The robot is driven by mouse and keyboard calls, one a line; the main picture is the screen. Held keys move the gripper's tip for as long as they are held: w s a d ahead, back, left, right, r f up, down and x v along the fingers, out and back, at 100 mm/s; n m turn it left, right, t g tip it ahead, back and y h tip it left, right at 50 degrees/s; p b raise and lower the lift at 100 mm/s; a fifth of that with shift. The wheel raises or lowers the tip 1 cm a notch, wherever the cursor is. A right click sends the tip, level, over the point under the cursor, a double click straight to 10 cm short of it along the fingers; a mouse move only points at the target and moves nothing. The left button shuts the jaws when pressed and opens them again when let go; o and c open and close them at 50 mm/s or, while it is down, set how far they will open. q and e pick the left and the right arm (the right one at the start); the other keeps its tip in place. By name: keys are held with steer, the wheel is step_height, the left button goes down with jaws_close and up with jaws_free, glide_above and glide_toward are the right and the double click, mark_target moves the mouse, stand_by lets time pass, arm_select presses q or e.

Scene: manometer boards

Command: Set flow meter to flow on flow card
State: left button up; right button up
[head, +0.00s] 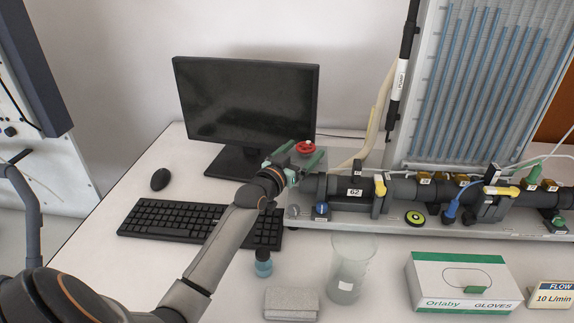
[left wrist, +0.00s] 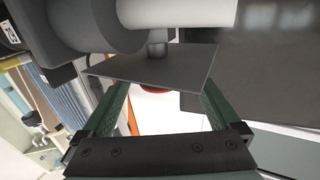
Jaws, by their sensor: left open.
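The flow card (head: 552,295) stands at the right front of the bench and reads "FLOW 10 L/min". A slim upright tube with a white labelled section (head: 399,80), which looks like the flow meter, stands left of the manometer board; its reading is too small to tell. A red handwheel (head: 305,147) sits at the left end of the dark pipe (head: 405,188). My left gripper (head: 296,160) is open with its green fingers close to the red wheel. In the left wrist view, a bit of red (left wrist: 155,90) shows between the fingers, mostly hidden by a grey plate (left wrist: 160,68). My right gripper is not in view.
A monitor (head: 245,100), keyboard (head: 170,219) and mouse (head: 160,179) are at the left. A small bottle (head: 263,264), glass beaker (head: 350,265), grey cloth (head: 291,303) and glove box (head: 463,282) stand along the front. The manometer board (head: 485,85) rises behind the pipe.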

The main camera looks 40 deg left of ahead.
arm_select(q)
steer(key=s+b, duration=0.1)
steer(key=s, duration=0.9)
steer(key=shift+s+d, duration=0.4)
steer(key=shift+d, duration=0.05)
